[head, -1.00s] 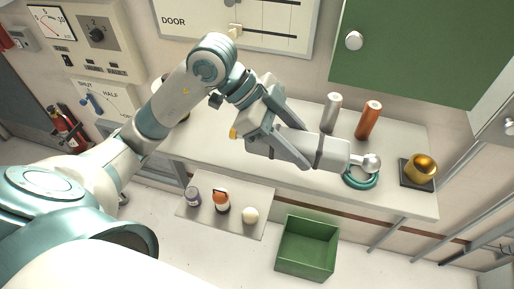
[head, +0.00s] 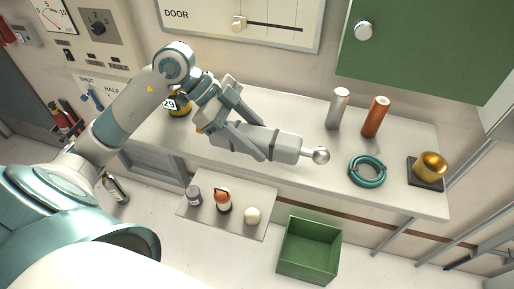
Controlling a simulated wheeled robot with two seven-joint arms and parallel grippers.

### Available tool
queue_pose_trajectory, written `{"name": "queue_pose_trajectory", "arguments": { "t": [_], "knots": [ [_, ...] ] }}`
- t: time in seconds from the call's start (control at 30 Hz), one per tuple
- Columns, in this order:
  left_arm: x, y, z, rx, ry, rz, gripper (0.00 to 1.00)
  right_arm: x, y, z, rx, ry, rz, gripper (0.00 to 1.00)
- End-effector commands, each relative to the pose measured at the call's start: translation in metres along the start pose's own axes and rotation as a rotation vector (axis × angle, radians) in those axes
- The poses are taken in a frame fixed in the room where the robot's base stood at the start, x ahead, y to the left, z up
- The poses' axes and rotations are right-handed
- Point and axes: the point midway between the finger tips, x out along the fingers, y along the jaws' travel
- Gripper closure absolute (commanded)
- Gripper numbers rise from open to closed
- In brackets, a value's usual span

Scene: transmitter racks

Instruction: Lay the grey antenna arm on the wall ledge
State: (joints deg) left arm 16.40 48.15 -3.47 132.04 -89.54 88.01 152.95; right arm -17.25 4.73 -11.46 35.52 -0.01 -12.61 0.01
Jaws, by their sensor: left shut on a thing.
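The grey antenna arm (head: 284,147) is a thick grey cylinder with a darker band and a silver ball at its right end. My left gripper (head: 243,136) is shut on it near its left part. The antenna arm lies roughly level over the pale wall ledge (head: 325,179), its ball end left of the teal ring. I cannot tell whether it touches the ledge. My right gripper is not in view.
On the ledge stand a silver cylinder (head: 338,108), a copper cylinder (head: 375,117), a teal ring (head: 367,170) and a gold piece on a dark base (head: 430,167). A green bin (head: 309,249) sits below.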

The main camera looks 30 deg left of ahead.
Motion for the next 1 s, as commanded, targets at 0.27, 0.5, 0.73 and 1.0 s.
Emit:
{"name": "queue_pose_trajectory", "arguments": {
  "t": [0.27, 0.5, 0.73, 1.0],
  "knots": [
    [-0.001, 0.0, 0.002, 0.001, 0.001, 0.0, 0.92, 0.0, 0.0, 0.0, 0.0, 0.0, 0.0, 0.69],
    [0.004, 0.0, 0.006, -0.001, 0.002, 0.001, 0.92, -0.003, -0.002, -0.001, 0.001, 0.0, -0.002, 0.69],
    [0.021, 0.0, 0.023, -0.003, 0.002, 0.002, 0.92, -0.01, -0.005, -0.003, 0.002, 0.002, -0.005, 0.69],
    [0.028, 0.0, 0.03, 0.002, 0.001, -0.001, 0.92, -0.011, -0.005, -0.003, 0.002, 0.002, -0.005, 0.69]
  ]
}}
